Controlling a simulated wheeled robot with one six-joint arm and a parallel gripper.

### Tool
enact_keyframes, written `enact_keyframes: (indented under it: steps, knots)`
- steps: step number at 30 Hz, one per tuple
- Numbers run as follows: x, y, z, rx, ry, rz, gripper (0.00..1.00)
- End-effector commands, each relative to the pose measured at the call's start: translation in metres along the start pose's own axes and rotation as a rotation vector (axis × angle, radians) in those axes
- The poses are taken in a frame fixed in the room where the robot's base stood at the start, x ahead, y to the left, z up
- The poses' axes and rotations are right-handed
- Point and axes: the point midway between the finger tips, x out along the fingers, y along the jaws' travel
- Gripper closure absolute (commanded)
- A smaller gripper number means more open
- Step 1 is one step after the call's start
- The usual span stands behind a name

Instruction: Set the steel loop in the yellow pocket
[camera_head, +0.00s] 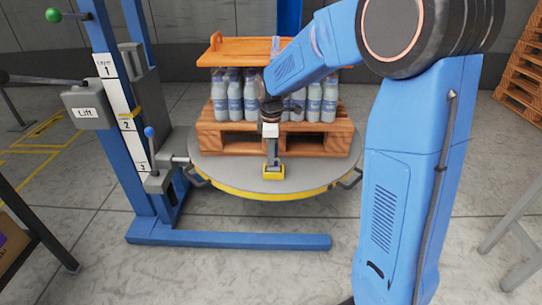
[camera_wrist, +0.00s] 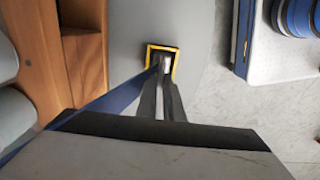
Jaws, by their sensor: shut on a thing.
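The yellow pocket (camera_head: 273,174) is a small yellow-rimmed box at the front edge of the round turntable. It also shows in the wrist view (camera_wrist: 178,70), with a dark inside. My gripper (camera_head: 272,163) points down over the pocket, its fingertips at the opening. In the wrist view my gripper (camera_wrist: 164,72) is shut on a small pale metal piece, apparently the steel loop (camera_wrist: 165,66), within the pocket's outline. A blue strap (camera_wrist: 110,98) runs from the fingertips to the lower left. The fingers hide most of the loop; its depth and contact with the pocket are unclear.
The turntable (camera_head: 225,178) carries a wooden pallet (camera_head: 222,137) with several bottles (camera_head: 234,100) under a wooden board (camera_head: 235,52). A blue lift frame (camera_head: 110,120) with a grey Lift box (camera_head: 87,107) stands left. Stacked pallets (camera_head: 525,70) stand far right.

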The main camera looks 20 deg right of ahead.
Motion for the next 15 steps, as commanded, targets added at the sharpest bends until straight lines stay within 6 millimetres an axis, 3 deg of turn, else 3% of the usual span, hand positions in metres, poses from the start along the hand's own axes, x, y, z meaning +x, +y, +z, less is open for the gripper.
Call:
enact_keyframes:
  steps: [7, 9, 15]
  knots:
    - [0.0027, -0.0001, 0.0, 0.0, 0.0, -0.001, 1.0]
    - [0.0023, -0.0001, 0.0, 0.0, 0.0, 0.0, 0.76]
    - [0.0021, 0.0, 0.0, 0.0, 0.0, 0.0, 0.74]
